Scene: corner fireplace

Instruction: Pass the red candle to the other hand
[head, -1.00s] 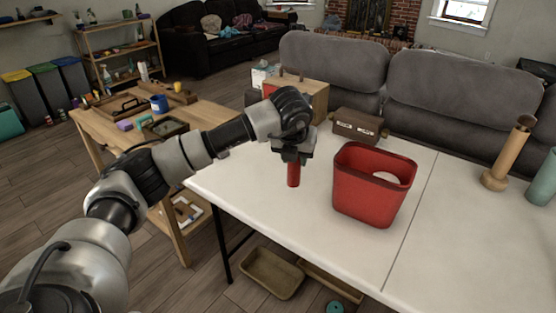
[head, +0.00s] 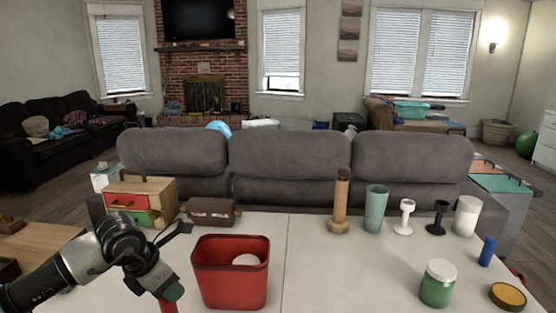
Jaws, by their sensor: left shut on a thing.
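The red candle (head: 168,306) hangs below my left gripper (head: 170,294) at the lower left of the head view. The gripper is shut on its upper part. The candle's lower end is cut off by the bottom edge of the picture. The gripper and candle are left of the red bin (head: 231,291), apart from it. My right gripper is not in view.
The white table (head: 330,270) is bare in its middle. A wooden candlestick (head: 340,205), teal cup (head: 376,208), blue candle (head: 487,251), green jar (head: 437,288) and yellow lid (head: 507,297) stand at right. A brown case (head: 210,211) sits behind the bin.

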